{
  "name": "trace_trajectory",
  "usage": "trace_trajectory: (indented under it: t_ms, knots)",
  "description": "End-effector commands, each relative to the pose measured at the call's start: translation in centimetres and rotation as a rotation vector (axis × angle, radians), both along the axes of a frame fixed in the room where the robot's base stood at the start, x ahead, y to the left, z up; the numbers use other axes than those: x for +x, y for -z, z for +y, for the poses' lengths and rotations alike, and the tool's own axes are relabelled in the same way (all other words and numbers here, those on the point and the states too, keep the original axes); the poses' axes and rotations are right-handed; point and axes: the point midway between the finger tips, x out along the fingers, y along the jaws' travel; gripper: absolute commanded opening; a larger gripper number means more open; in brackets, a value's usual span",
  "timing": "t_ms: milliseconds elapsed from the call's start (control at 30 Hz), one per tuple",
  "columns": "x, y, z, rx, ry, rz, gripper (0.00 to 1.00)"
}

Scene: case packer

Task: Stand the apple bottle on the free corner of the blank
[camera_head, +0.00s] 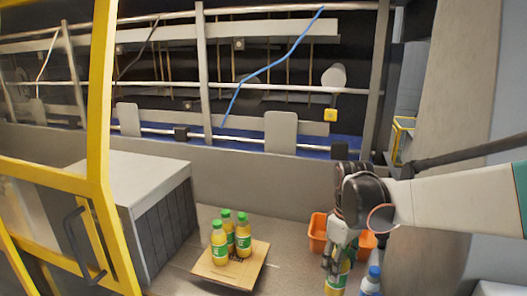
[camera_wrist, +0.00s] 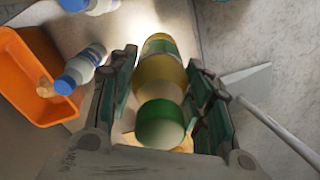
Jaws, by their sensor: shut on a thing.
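The apple bottle (camera_head: 338,283), yellow with a green label, is between my gripper's fingers at the lower right of the head view. In the wrist view the bottle (camera_wrist: 158,75) shows its green cap toward the camera. My gripper (camera_head: 340,262) is shut on it; its fingers (camera_wrist: 165,80) flank the bottle. Whether its base touches the counter is hard to tell. The blank (camera_head: 213,272) is a tan cardboard square left of my gripper. Three upright yellow bottles with green caps (camera_head: 243,239) stand on it, toward its back and left; its front right corner is bare.
An orange bin (camera_head: 318,232) stands behind my gripper. A blue-capped bottle (camera_head: 370,282) is just right of the held bottle. In the wrist view, blue-capped bottles (camera_wrist: 80,70) lie near the bin. The counter (camera_head: 290,262) between blank and gripper is clear. A grey box (camera_head: 150,190) stands left.

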Motion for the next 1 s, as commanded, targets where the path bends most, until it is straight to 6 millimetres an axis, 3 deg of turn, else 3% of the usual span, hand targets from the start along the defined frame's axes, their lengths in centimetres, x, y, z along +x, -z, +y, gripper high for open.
trace_trajectory:
  t_ms: [33, 200, 500, 800, 867, 1000]
  knots:
    - [0.5, 2.1, 0.0, 0.000, 0.081, 0.000, 0.13]
    - [1.7, 6.0, 0.0, 0.000, 0.367, 0.000, 0.13]
    - [2.8, 9.3, 0.0, 0.000, 0.650, 0.000, 0.13]
    - [2.8, 8.9, 0.0, 0.000, 0.684, 0.000, 0.13]
    - [2.6, 8.0, 0.0, 0.000, 0.695, 0.000, 0.13]
    - [1.6, 4.0, 0.0, 0.000, 0.758, 0.000, 0.13]
